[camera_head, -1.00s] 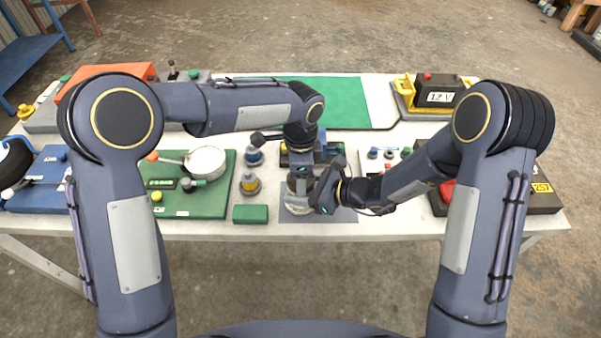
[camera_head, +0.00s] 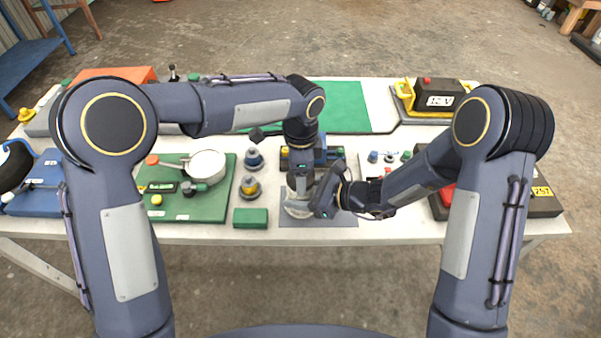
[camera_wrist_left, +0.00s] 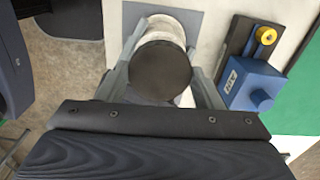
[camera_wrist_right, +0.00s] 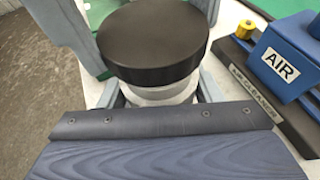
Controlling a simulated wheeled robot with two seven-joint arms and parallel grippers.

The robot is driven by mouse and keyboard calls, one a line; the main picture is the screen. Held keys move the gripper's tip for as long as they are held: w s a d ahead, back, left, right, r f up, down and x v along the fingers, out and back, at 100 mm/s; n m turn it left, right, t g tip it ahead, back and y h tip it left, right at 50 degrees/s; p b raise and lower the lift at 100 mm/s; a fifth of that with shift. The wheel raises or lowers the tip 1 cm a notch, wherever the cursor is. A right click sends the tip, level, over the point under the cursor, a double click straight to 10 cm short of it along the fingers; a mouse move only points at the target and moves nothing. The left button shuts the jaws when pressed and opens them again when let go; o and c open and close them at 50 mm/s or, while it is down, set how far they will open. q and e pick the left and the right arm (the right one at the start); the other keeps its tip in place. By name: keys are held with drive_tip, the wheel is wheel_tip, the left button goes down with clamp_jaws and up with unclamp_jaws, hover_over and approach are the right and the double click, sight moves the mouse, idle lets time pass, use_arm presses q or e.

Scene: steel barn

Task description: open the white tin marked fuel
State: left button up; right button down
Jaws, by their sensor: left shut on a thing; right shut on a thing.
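The white tin (camera_head: 296,212) stands on the grey mat (camera_head: 345,217), mostly hidden by my grippers in the head view. In the right wrist view, its black round lid (camera_wrist_right: 152,45) sits above the pale body (camera_wrist_right: 165,95). The lid (camera_wrist_left: 160,72) also shows in the left wrist view. My left gripper (camera_head: 300,205) comes down from above and is shut on the tin; whether it grips lid or body is unclear. My right gripper (camera_head: 318,203) is shut on the tin from the right; its fingers pass below the lid, beside the body. No fuel marking is visible.
The blue AIR unit (camera_wrist_right: 285,60) stands close behind the tin. A green block (camera_head: 250,218) and two round knobs (camera_head: 250,187) are to the left, beside a green board (camera_head: 215,207) with a white pot (camera_head: 207,164). The mat's right part is bare.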

use_arm(q)
drive_tip(key=shift+r, duration=0.1)
drive_tip(key=shift+r, duration=1.9)
use_arm(e)
drive_tip(key=shift+c, duration=1.8)
unclamp_jaws()
